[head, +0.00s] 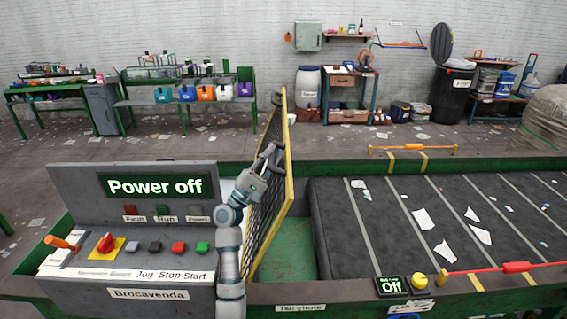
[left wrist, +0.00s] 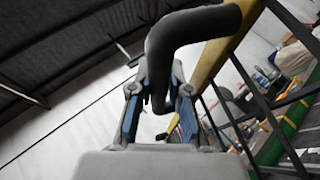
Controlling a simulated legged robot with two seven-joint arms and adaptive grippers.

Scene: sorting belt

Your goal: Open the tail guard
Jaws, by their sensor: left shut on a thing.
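The tail guard (head: 288,168) is a dark mesh panel in a yellow frame. It stands steeply upright between the control console and the belt, and the green tail chute (head: 288,243) below it is uncovered. My left gripper (head: 268,157) is at the guard's upper part, on its left face. In the left wrist view, the blue-edged fingers of my left gripper (left wrist: 161,85) are shut on the guard's bent grey handle (left wrist: 188,24), and the yellow frame (left wrist: 210,63) runs behind it. My arm hides part of the mesh. My right gripper is not in view.
The dark belt (head: 385,225) on the right holds scattered pale scraps.

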